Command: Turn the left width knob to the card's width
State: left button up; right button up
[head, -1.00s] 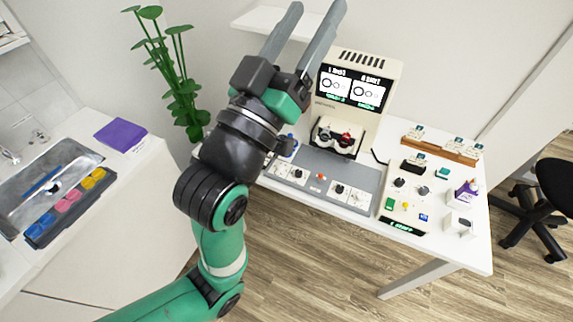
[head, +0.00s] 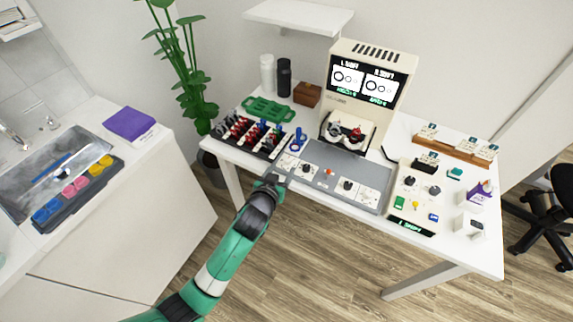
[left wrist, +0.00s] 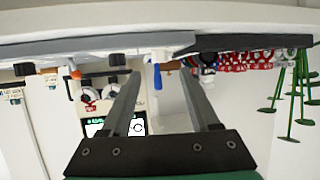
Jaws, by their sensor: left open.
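The grey panel (head: 330,177) on the white table carries two black knobs on white plates. The left knob (head: 306,169) also shows upside down in the left wrist view (left wrist: 117,60). The right knob (head: 348,185) is farther along the panel. My left gripper (head: 271,181) is at the table's front edge, by the panel's left end, apart from the knobs. In the left wrist view its fingers (left wrist: 160,76) are spread, with nothing between them. A small card (head: 428,158) stands in a dark holder to the right; its print is too small to read. My right gripper is out of view.
A machine with a screen (head: 365,85) stands behind the panel. Left of the panel are a black rack (head: 250,136) of red and blue pieces and a blue-handled item (head: 298,140). A control box (head: 412,197) stands on the right. A wooden card rack (head: 455,150) is behind it.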

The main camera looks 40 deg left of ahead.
aim_at(288, 160)
pick_arm(q)
jog(key=b+x, duration=0.2)
jog(key=x, duration=0.3)
jog(key=shift+w+f, duration=0.1)
jog(key=shift+w+a, duration=0.25)
jog(key=shift+w, duration=0.1)
grip_shut()
